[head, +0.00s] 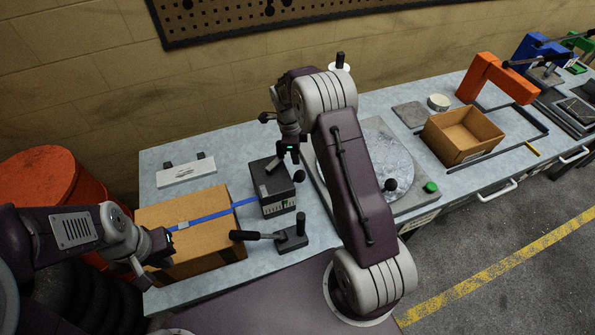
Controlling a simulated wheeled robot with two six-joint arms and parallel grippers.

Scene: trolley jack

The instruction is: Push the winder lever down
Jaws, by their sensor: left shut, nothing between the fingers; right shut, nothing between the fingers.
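A black unit (272,190) sits on the bench with a blue strap (208,217) running from it across a cardboard box (196,258). A dark bar and a round black knob (299,176) show at its top and right side. In front of it stands a small black lever device (291,238) with a handle (243,235) out to the left and an upright grip. I cannot tell which of these is the winder lever. My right gripper (288,158) is shut and empty, just above the black unit; contact is unclear. My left gripper (148,272) is shut and empty at the box's left end.
A round grey plate (372,160) lies right of the black unit, partly behind my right arm. A green button (430,187), an open cardboard box (462,133) and an orange clamp frame (495,78) stand further right. A white plate (187,172) lies behind the strapped box.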

